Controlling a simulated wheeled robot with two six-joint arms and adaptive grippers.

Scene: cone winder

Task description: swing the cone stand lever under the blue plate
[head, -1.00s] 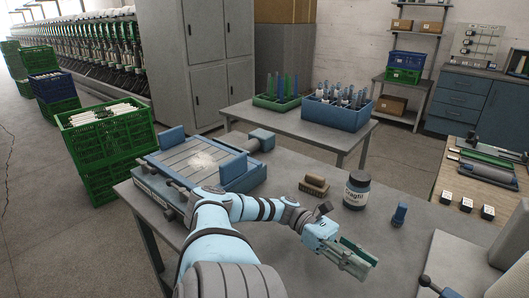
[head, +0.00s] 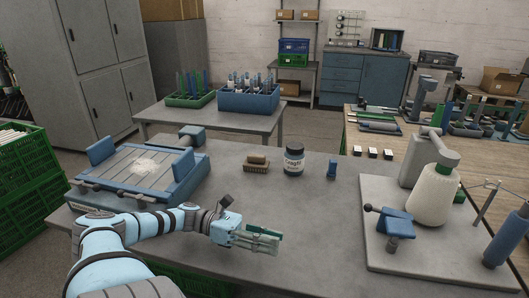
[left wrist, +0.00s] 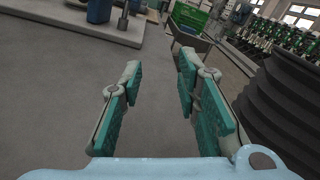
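The cone stand is a grey base plate (head: 385,255) at the right of the table, with a grey post and a pale yarn cone (head: 433,195). On its front left is a blue plate-like block (head: 396,223); a short lever with a black knob (head: 369,208) sticks out to its left. Whether the lever lies under the plate is unclear. My left gripper (head: 270,240) is left of the stand, apart from it, above the table. In the left wrist view its green-padded fingers (left wrist: 158,82) are apart and empty; the stand's edge (left wrist: 75,28) shows top left. My right gripper is not seen.
A brush (head: 256,165), a dark jar (head: 294,160) and a small blue item (head: 332,169) stand behind my gripper. A blue slatted fixture (head: 140,170) is at the left. Bare tabletop lies between my gripper and the stand. A blue cylinder (head: 508,238) is at the far right.

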